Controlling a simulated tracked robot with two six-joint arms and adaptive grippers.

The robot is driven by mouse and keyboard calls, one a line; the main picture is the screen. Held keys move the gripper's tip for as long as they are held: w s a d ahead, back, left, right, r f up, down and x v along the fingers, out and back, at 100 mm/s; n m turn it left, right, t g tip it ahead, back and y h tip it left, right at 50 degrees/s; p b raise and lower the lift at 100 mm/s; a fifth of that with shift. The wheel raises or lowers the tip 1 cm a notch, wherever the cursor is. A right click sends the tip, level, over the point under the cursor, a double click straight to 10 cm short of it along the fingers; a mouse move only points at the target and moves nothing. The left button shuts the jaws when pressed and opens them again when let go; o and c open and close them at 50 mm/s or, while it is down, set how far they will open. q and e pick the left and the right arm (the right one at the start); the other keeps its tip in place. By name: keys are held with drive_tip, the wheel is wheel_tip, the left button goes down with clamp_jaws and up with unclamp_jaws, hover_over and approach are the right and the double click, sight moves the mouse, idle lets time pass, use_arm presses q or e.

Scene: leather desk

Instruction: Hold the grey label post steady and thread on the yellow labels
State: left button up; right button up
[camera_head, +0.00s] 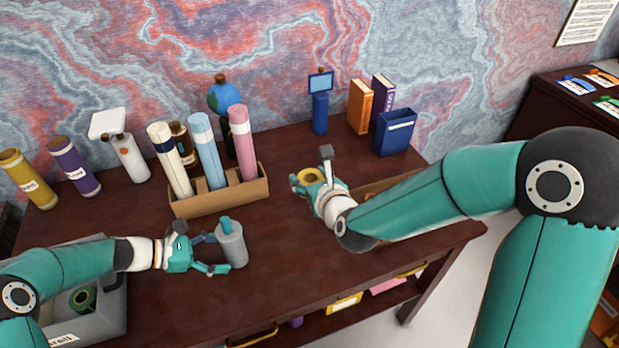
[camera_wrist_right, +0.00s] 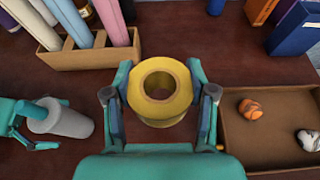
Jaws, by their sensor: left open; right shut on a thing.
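The grey label post (camera_head: 233,247) stands on the desk left of centre, with a small blue-green piece showing at its top. It also shows in the right wrist view (camera_wrist_right: 72,122). My left gripper (camera_head: 215,254) is open at the post's left side, its fingers beside the post; whether they touch it I cannot tell. My right gripper (camera_head: 312,177) is shut on a yellow label (camera_head: 303,177), a thick ring with a central hole. In the right wrist view the yellow label (camera_wrist_right: 136,92) sits between both fingers, hole facing the camera. It is right of the post and apart from it.
A wooden rack (camera_head: 219,202) with several coloured rolls stands behind the post. A shallow brown tray (camera_wrist_right: 258,160) holding an orange and a whitish object lies right of my right gripper. A grey bin (camera_head: 106,317) is at the left front. Desk between the grippers is clear.

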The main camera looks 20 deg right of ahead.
sight(231, 253)
use_arm(q)
drive_tip(key=shift+b+x, duration=0.6)
drive_tip(key=shift+x, duration=1)
use_arm(e)
drive_tip(key=shift+f, duration=0.85)
use_arm(q)
drive_tip(key=c, duration=0.9)
drive_tip(key=shift+o, duration=0.2)
use_arm(e)
drive_tip(key=a+r+n+y, duration=0.1)
drive_tip(key=a, duration=0.5)
drive_tip(key=a+r+n+y, duration=0.1)
drive_tip(key=a+n+y, duration=0.1)
drive_tip(key=a, duration=0.5)
drive_tip(key=a+r+n+g+y, duration=0.1)
drive_tip(key=a+y, duration=0.1)
drive_tip(key=a, duration=0.5)
drive_tip(key=shift+w+r+n, duration=0.1)
drive_tip(key=shift+n, duration=0.2)
